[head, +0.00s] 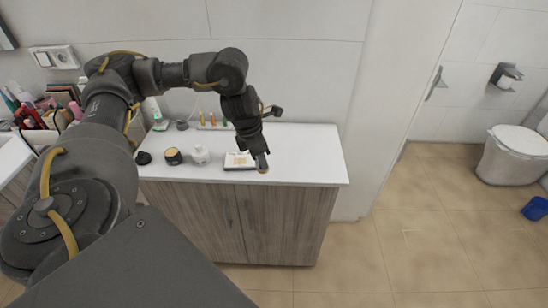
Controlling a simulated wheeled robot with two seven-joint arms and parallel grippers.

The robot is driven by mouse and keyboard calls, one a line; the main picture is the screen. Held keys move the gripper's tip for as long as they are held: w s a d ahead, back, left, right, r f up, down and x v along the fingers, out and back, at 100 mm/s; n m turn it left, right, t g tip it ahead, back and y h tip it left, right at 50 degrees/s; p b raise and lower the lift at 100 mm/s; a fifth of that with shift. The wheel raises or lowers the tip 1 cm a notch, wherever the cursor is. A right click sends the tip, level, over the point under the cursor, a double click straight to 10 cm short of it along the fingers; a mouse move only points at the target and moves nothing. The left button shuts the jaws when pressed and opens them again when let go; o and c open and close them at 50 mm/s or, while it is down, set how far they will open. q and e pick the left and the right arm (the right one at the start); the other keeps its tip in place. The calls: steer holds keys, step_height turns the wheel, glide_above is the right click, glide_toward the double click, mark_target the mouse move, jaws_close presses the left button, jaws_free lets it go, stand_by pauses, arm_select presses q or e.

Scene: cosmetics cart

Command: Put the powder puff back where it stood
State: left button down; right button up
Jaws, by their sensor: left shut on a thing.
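My left gripper (260,157) reaches over the cosmetics cart (310,160) from above and points down near its front edge, right of the middle. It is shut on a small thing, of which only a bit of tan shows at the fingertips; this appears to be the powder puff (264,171). The gripper hides most of it, and I cannot tell whether it touches the top. A flat open case (239,161) with a pale yellow inside lies just left of the gripper. My right gripper is not in view.
A white jar (200,155), a dark jar with a tan lid (173,157) and a black lump (143,158) stand along the front left. Several small orange and green bottles stand at the back, partly behind my arm. The cart's right end is clear.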

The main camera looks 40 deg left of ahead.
arm_select(q)
steer(key=w+a+f+n, duration=0.1)
steer(key=w+a+f, duration=0.1)
steer(key=w, duration=0.2)
steer(key=w+a+f+n, duration=0.2)
steer(key=w+f, duration=0.1)
steer(key=w, duration=0.1)
steer(key=w+a+f+n+y+b, duration=0.1)
steer(key=w+a+f, duration=0.1)
steer(key=w, duration=0.3)
steer(key=shift+a+f+n, duration=0.15)
steer(key=shift+f+n, duration=0.15)
steer(key=shift+f, duration=0.45)
steer(key=shift+w+f, duration=0.1)
steer(key=shift+f, duration=0.35)
step_height(320, 180, down, 2)
steer(key=shift+f, duration=0.35)
